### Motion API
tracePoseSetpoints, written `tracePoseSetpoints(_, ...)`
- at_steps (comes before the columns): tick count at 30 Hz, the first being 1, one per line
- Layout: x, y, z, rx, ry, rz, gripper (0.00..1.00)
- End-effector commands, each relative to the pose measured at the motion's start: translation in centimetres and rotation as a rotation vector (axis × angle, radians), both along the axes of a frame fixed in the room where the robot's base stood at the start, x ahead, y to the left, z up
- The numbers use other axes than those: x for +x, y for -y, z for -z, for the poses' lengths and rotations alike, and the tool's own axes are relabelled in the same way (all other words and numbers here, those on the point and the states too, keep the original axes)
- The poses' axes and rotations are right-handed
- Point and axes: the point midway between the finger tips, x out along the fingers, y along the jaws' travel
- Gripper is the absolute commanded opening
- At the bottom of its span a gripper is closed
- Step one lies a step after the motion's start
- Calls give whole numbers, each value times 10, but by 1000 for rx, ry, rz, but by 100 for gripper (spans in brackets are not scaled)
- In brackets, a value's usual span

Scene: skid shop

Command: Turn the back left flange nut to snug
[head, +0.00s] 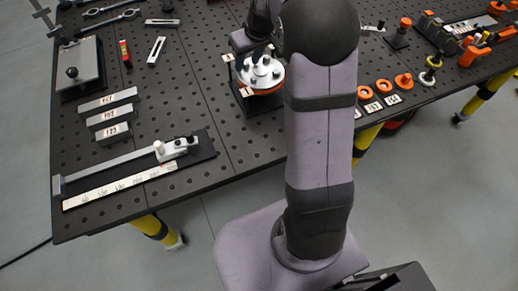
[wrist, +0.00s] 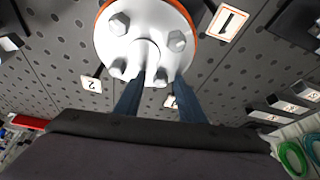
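The white round flange (head: 270,82) with an orange rim sits on a dark base on the bench, partly hidden by my arm in the head view. In the wrist view the flange (wrist: 150,22) fills the top, with a central hub and several grey nuts. One nut (wrist: 159,77) is at its lower edge, between my two blue fingertips. Another nut (wrist: 119,67) is just left of the left finger. My gripper (wrist: 161,82) is open, its fingers apart on either side of the lower nut; contact cannot be told. Which nut is back left is unclear.
Number tags (wrist: 229,22) lie around the flange. On the black perforated bench, numbered grey blocks (head: 109,101) and a caliper-like gauge (head: 130,165) lie left. Orange rings (head: 373,107) lie right. Bare bench (head: 190,105) shows left of the flange.

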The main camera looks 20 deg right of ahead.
Motion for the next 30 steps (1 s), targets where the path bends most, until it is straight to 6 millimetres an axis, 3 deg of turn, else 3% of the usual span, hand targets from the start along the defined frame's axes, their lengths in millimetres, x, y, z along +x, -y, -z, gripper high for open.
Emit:
tracePoseSetpoints(14, 3, 4, -2, 4, 2, -360, 36)
tracePoseSetpoints(27, -23, 18, -71, -1, 6, -377, 36)
tracePoseSetpoints(30, -38, 3, -64, 15, -39, -339, 36)
